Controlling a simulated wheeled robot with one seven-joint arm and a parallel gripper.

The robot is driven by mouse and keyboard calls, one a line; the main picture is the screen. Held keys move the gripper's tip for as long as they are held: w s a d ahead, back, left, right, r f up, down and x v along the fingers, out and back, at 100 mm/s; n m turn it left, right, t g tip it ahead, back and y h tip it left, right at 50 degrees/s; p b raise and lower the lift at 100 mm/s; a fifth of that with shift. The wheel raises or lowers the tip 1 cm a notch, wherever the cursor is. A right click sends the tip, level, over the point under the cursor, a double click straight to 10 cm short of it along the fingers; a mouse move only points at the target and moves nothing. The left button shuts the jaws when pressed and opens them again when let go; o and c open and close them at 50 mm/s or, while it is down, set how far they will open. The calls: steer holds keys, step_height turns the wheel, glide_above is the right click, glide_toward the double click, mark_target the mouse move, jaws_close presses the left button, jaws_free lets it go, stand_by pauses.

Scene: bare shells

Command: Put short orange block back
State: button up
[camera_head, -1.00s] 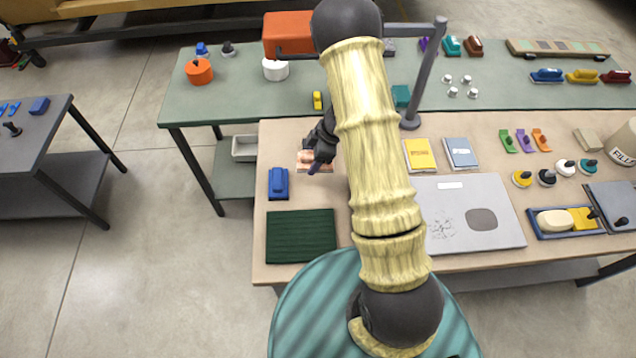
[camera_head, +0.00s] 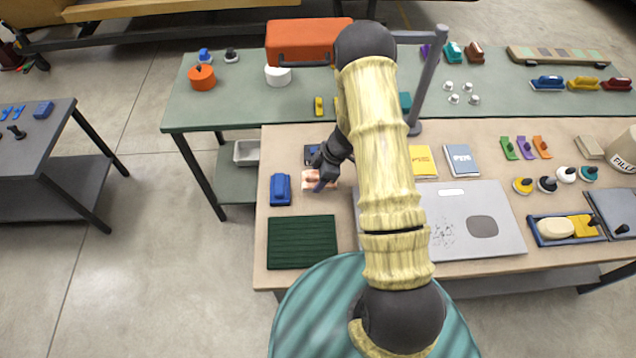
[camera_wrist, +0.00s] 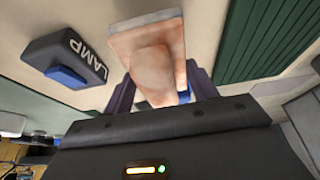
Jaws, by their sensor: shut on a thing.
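A pale orange-pink block (camera_wrist: 150,50) with a flat pale face and a rounded grip fills the middle of the wrist view. My gripper (camera_wrist: 160,95) is shut on its rounded grip, with a purple finger on each side. In the head view the block (camera_head: 318,180) shows below my gripper (camera_head: 322,178), over the left part of the tan table, between a blue block and a dark box. The fingertips are small there and partly merge with the block. I cannot tell whether the block touches the table.
The blue block (camera_head: 280,189) stands left of my gripper. The dark box (camera_head: 312,152), marked LAMP in the wrist view (camera_wrist: 72,57), lies behind it. A ribbed green mat (camera_head: 302,242) lies in front. Yellow and blue booklets and a grey panel (camera_head: 500,215) are to the right.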

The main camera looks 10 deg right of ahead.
steer(key=shift+f+p, duration=0.35)
steer(key=shift+f, duration=1.7)
steer(key=o, duration=0.9)
steer(key=shift+f, duration=0.1)
steer(key=shift+o, duration=0.2)
steer(key=b+v, duration=0.1)
steer(key=v, duration=1.1)
steer(key=shift+r, duration=0.2)
